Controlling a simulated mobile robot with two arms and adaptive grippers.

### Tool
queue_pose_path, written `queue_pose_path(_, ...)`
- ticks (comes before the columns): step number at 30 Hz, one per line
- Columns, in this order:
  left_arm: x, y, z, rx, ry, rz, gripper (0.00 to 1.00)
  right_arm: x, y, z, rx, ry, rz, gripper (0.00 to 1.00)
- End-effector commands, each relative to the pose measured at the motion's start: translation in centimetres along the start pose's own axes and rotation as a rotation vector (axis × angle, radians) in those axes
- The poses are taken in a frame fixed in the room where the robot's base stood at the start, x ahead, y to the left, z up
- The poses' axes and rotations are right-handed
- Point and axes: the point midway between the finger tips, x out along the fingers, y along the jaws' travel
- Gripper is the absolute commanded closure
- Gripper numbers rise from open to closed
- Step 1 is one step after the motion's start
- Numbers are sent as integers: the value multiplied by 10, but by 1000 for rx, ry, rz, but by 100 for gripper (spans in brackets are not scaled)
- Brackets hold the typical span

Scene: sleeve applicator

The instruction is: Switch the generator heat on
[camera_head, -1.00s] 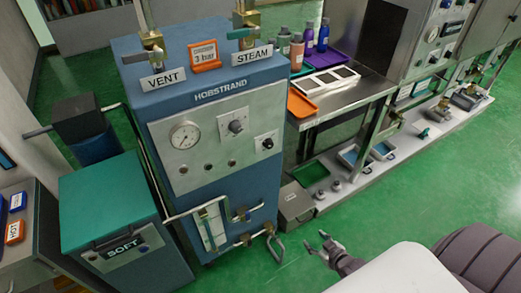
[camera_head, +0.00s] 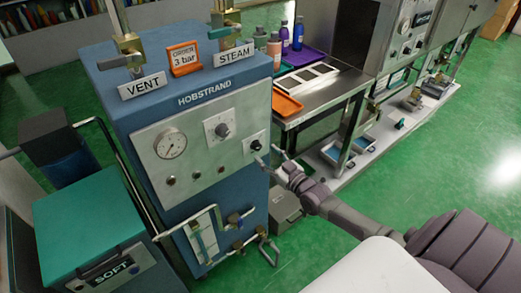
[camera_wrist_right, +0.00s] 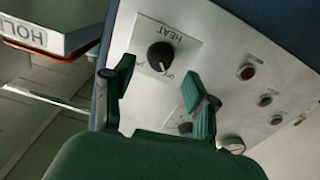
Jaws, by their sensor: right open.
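The blue HOBSTRAND generator (camera_head: 195,100) stands at centre left, with a pale control panel on its front. The HEAT knob (camera_wrist_right: 160,56), black on a square pale plate, shows in the right wrist view. It appears to be the small black knob (camera_head: 255,145) at the panel's right edge in the head view. My right gripper (camera_head: 270,156) is open and empty, its fingertips just off the panel beside this knob. In the right wrist view the knob lies beyond the open fingers (camera_wrist_right: 158,82), nearer the left one. My left gripper is not in view.
A second knob (camera_head: 222,130), a gauge (camera_head: 171,144) and small indicators share the panel. A glass gauge with pipes (camera_head: 203,236) sticks out below. A steel table (camera_head: 335,90) with an orange tray (camera_head: 286,103) stands right of the generator. The green floor at right is clear.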

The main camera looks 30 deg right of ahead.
Motion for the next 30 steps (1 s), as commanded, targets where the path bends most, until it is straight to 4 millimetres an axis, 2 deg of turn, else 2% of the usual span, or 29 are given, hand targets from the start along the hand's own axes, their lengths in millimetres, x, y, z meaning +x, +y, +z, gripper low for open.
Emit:
queue_pose_path(3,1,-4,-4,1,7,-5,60,20,0,0,-1,0,0,43)
queue_pose_path(7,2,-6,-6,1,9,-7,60,33,0,0,-1,-1,0,43)
queue_pose_path(19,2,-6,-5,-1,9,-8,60,39,0,1,-1,-2,0,44)
queue_pose_path(27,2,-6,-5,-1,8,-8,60,39,0,1,-1,-1,0,89)
queue_pose_path(29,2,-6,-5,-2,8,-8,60,39,0,1,-1,-1,0,99)
queue_pose_path(30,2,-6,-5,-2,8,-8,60,39,0,1,-1,-1,0,100)
